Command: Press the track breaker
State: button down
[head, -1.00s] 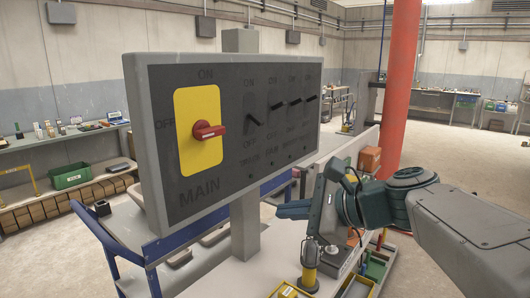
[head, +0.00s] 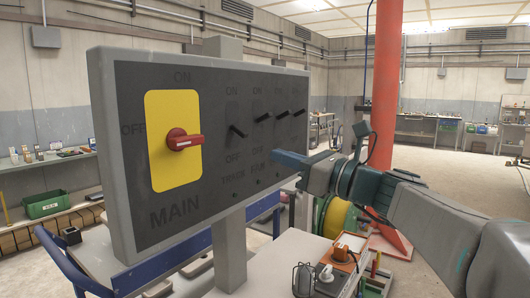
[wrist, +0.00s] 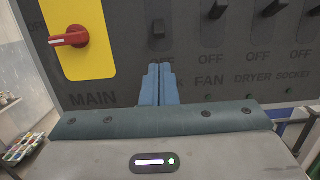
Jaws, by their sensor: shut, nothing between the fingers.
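The track breaker (head: 238,131) is the small black lever nearest the yellow main switch plate on the dark panel. It points down toward OFF, while the other small levers point up toward ON. In the wrist view the track breaker (wrist: 158,32) sits straight ahead, just above my fingertips. My gripper (head: 277,158) is shut and empty, its blue fingers pointing at the panel below the levers. In the wrist view my gripper (wrist: 159,68) partly covers the TRACK label. Whether the fingertips touch the panel cannot be told.
The red main switch handle (head: 184,142) on its yellow plate is left of the track breaker. The fan breaker (wrist: 217,9) and two more levers are close on the right. A blue-railed cart (head: 100,262) stands below the panel, and a red post (head: 384,80) stands behind my arm.

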aim_at(240, 131)
jog(key=p+x, duration=0.1)
jog(key=x, duration=0.8)
jog(key=shift+r+p, duration=0.1)
jog(key=shift+p, duration=0.3)
jog(key=shift+d+r+p, duration=0.15)
jog(key=shift+p, duration=0.25)
jog(key=shift+s, duration=0.1)
jog(key=shift+g+h+p, duration=0.3)
jog(key=shift+h+p, duration=0.1)
jog(key=shift+p, duration=0.3)
